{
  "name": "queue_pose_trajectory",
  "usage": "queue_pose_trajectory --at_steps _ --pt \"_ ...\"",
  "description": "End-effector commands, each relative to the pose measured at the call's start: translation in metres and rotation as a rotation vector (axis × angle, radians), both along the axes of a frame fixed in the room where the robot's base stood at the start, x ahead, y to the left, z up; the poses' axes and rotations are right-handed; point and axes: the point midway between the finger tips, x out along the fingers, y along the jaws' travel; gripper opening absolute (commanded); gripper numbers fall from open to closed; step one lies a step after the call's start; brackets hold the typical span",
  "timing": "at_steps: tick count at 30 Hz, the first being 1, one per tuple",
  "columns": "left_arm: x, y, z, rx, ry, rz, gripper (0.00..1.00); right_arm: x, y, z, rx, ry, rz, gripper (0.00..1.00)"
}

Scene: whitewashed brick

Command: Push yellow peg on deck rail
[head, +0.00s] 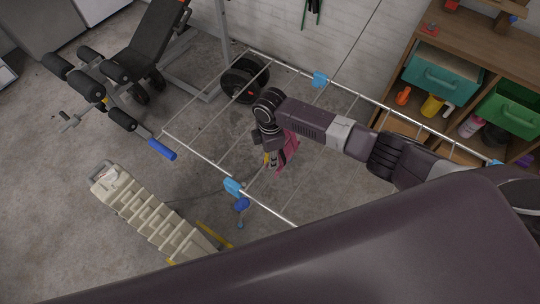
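A pale metal drying rack with long rails (203,151) and thin cross wires stands over the floor, tilted in the head view. My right arm reaches in from the right over the rack, and its gripper (271,158) points down near the rack's middle. A small yellow peg (266,159) shows at the fingers; whether they grip it is too small to tell. A crimson cloth (288,150) hangs right beside the fingers, partly hidden by my arm. My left gripper is not in view.
Light blue clips sit on the far rail (320,79) and near rail (232,187), with a darker blue one (242,204) below. A cream stepladder (150,215) lies lower left. A weight bench (150,45) stands upper left, wooden shelves (466,40) upper right.

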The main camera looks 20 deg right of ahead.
Motion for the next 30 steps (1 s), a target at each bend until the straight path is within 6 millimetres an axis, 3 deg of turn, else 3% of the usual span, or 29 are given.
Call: queue_pose_trajectory --at_steps 7,8,13,23,30 --pt "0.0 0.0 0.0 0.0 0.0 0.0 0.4 0.0 0.0 0.0 0.0 0.0 0.0 0.02" --pt "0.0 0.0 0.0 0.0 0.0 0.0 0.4 0.0 0.0 0.0 0.0 0.0 0.0 0.29" --pt "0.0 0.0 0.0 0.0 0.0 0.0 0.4 0.0 0.0 0.0 0.0 0.0 0.0 0.46" --pt "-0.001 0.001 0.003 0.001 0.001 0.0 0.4 0.0 0.0 0.004 0.0 -0.001 0.0 0.46" --pt "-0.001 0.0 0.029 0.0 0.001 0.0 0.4 0.001 0.0 0.04 -0.001 -0.002 0.0 0.46"
